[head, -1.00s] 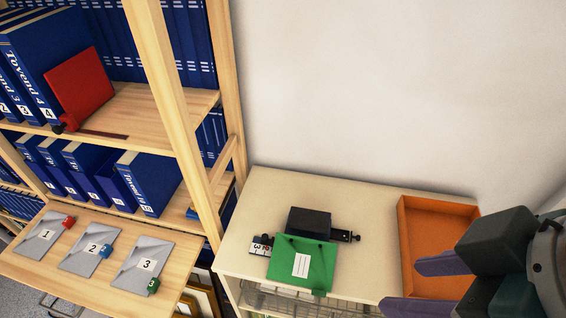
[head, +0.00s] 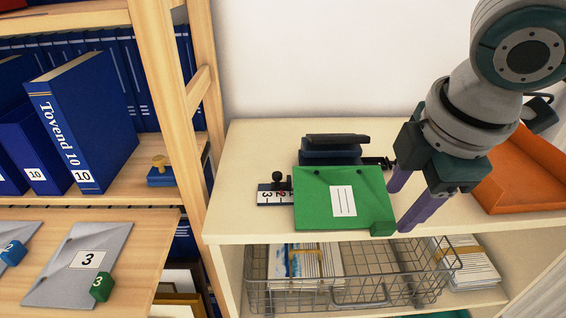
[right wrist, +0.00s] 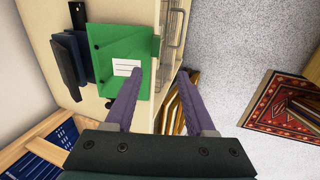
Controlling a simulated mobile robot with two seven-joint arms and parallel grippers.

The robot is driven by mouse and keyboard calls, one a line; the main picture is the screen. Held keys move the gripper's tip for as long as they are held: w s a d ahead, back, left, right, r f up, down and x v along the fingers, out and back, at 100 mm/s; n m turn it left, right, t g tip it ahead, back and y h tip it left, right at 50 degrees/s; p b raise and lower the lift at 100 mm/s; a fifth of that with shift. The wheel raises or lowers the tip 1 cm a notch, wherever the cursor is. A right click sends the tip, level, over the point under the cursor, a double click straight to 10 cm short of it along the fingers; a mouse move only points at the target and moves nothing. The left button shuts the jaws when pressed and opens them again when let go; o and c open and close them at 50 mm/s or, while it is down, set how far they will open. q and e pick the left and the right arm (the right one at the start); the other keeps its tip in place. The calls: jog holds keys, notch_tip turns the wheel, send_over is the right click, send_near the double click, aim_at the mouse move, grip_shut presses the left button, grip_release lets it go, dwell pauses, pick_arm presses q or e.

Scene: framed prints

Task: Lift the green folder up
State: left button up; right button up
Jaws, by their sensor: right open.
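The green folder (head: 318,207), with a white lined label, lies on the cabinet top (head: 245,145) against a black and blue device (head: 332,150). A small green block sits at its front right corner. My right gripper (head: 400,207) has purple fingers and is open just right of the folder, empty. In the right wrist view the folder (right wrist: 112,62) lies beyond the fingertips (right wrist: 160,78), mostly left of them, with one fingertip near or over its edge. I cannot tell whether it touches. My left gripper is not in view.
An orange tray (head: 525,175) stands right of the gripper. A wire basket (head: 350,280) sits on the shelf below. The cabinet top's left part is clear.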

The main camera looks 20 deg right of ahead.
jog(key=b, duration=0.1)
send_over(381, 225)
jog(key=s, duration=0.3)
notch_tip(381, 225, down, 4)
jog(key=b+x, duration=0.1)
jog(key=x, duration=0.2)
jog(key=w+b+x, duration=0.1)
jog(key=x, duration=0.1)
jog(key=shift+w+a+f, duration=0.15)
jog(key=shift+f, duration=0.05)
grip_shut()
